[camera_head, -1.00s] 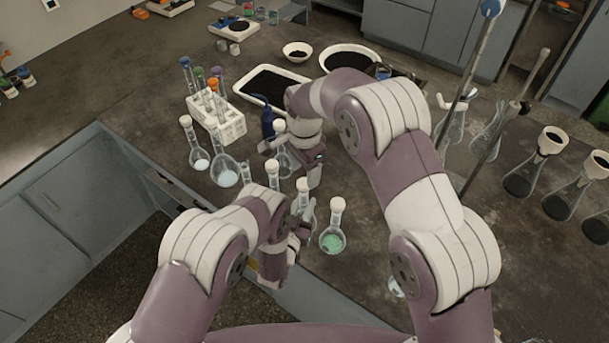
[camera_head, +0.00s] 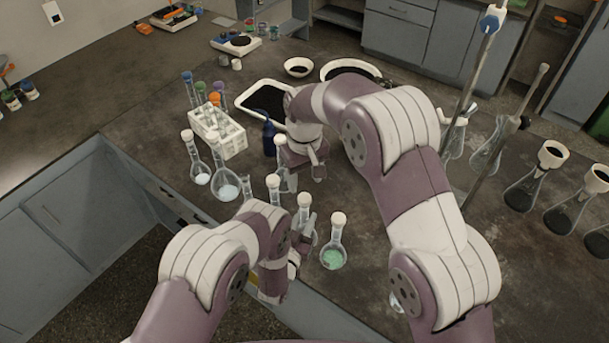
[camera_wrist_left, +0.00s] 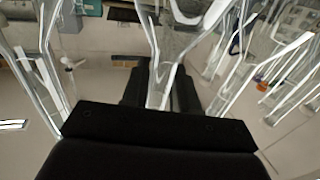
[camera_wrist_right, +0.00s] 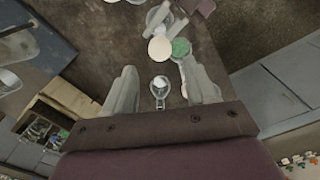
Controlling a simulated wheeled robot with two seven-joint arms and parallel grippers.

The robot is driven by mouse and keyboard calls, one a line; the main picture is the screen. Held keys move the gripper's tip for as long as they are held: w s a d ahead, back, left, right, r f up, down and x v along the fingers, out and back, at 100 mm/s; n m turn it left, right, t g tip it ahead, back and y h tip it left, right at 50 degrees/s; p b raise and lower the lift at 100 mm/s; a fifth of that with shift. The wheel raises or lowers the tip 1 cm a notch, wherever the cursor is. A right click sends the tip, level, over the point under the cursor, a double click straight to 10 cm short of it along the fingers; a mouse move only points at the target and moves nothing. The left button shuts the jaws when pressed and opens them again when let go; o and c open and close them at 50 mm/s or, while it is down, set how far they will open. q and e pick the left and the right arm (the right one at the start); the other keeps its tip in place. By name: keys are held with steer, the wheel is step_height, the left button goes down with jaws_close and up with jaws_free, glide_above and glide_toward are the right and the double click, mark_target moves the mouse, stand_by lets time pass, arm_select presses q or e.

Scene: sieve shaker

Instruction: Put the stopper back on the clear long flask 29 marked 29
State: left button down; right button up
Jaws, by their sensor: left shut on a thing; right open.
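Several clear long-necked flasks with pale stoppers stand at the bench's near edge; no number is readable. My left gripper (camera_head: 299,250) is shut on a glass neck (camera_wrist_left: 158,88), apparently of the flask with a pale stopper (camera_head: 304,200). Beside it stands the flask with green contents (camera_head: 332,258), stoppered. My right gripper (camera_head: 311,165) is open above the bench, close to a stoppered flask (camera_head: 280,140). In the right wrist view a small clear glass piece (camera_wrist_right: 160,90) shows between the open fingers, with a pale round stopper (camera_wrist_right: 160,48) beyond. I cannot tell which flask is 29.
A white rack (camera_head: 218,132) with colour-capped tubes, two flasks with pale contents (camera_head: 228,190), a dark blue bottle (camera_head: 269,140) and a black-filled tray (camera_head: 243,97) stand left and behind. Funnel-topped flasks (camera_head: 530,190) and a tall stand (camera_head: 474,75) are at the right.

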mark_target(305, 197)
steer(key=shift+n, duration=0.4)
step_height(305, 197, down, 8)
steer(key=shift+f, duration=0.1)
steer(key=shift+c, duration=0.3)
jaws_close()
steer(key=shift+o, duration=1.1)
jaws_free()
